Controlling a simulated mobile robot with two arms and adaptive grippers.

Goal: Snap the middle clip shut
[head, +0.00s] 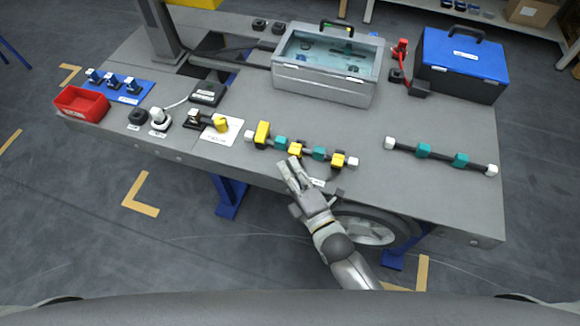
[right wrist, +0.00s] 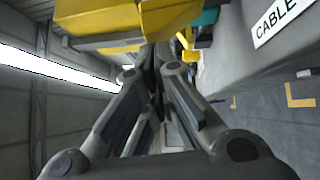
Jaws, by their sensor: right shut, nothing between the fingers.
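A dark bar with white ends lies at the bench's front edge, carrying yellow clips and teal blocks. The middle yellow clip (head: 295,149) sits between the two teal blocks (head: 281,142) (head: 319,153). The left yellow clip (head: 262,132) stands taller than the right yellow clip (head: 338,160). My right gripper (head: 289,164) is shut and empty, its tips just in front of the middle clip. In the right wrist view a yellow clip (right wrist: 178,18) is large, right at the fingertips (right wrist: 158,62); I cannot tell whether they touch or whether its lid is fully down. My left gripper is out of view.
A second bar (head: 440,156) with teal blocks lies to the right. A grey bin (head: 325,90) and a blue case (head: 462,65) stand behind. A white card (head: 218,138) with a yellow part and a red tray (head: 82,104) are to the left.

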